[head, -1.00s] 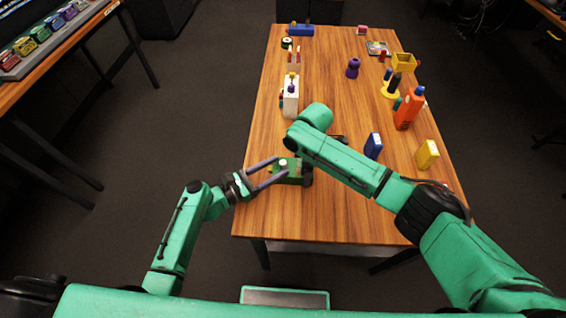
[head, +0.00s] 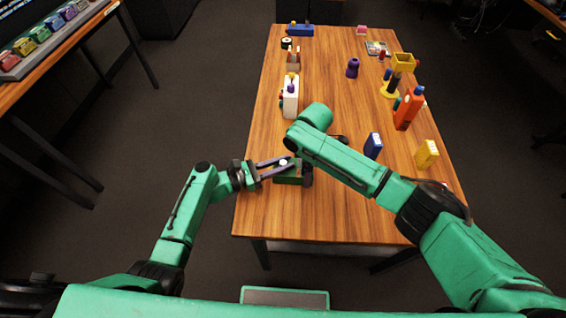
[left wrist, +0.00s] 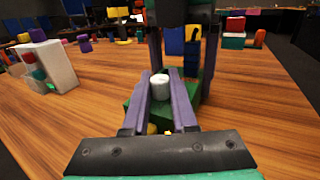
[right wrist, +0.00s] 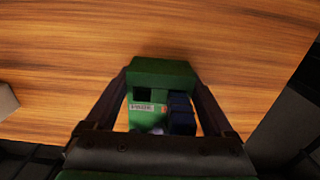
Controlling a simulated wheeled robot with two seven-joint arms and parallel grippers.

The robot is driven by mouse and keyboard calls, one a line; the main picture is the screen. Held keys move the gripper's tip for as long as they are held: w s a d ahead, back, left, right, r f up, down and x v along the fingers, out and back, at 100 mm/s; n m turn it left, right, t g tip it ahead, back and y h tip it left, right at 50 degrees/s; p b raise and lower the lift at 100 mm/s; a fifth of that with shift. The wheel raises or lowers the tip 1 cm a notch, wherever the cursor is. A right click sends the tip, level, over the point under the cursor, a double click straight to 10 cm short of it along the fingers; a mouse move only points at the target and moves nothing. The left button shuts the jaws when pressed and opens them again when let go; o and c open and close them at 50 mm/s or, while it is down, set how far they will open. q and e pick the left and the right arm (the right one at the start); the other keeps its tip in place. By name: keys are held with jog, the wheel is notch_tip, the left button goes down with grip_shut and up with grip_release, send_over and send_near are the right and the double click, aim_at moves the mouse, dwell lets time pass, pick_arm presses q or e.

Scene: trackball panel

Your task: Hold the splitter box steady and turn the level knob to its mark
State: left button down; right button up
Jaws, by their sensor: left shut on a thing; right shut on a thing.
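The green splitter box (head: 287,180) sits near the front left of the wooden table. Its white knob (left wrist: 160,86) stands upright on top. My left gripper (left wrist: 160,80) is shut on the knob, with a purple-grey finger on each side of it. My right gripper (right wrist: 163,85) reaches down from above and is shut on the splitter box, which also shows in the right wrist view (right wrist: 162,72) with a small label, a dark square opening and a dark blue part. My right forearm partly covers this gripper in the head view. I cannot make out the mark at the knob.
A white device (head: 290,97) with coloured knobs stands behind the box. More small items lie at the far end. The table's front strip is clear.

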pick_arm(q)
jog(key=shift+w+m+g+h, duration=0.15)
jog(key=shift+m+g+h, duration=0.35)
jog(key=shift+m+g, duration=0.45)
jog(key=shift+g, duration=0.75)
jog(key=c, duration=0.7)
grip_release()
jog(key=shift+a, duration=0.1)
jog(key=v, duration=1.2)
jog(key=shift+f, duration=0.15)
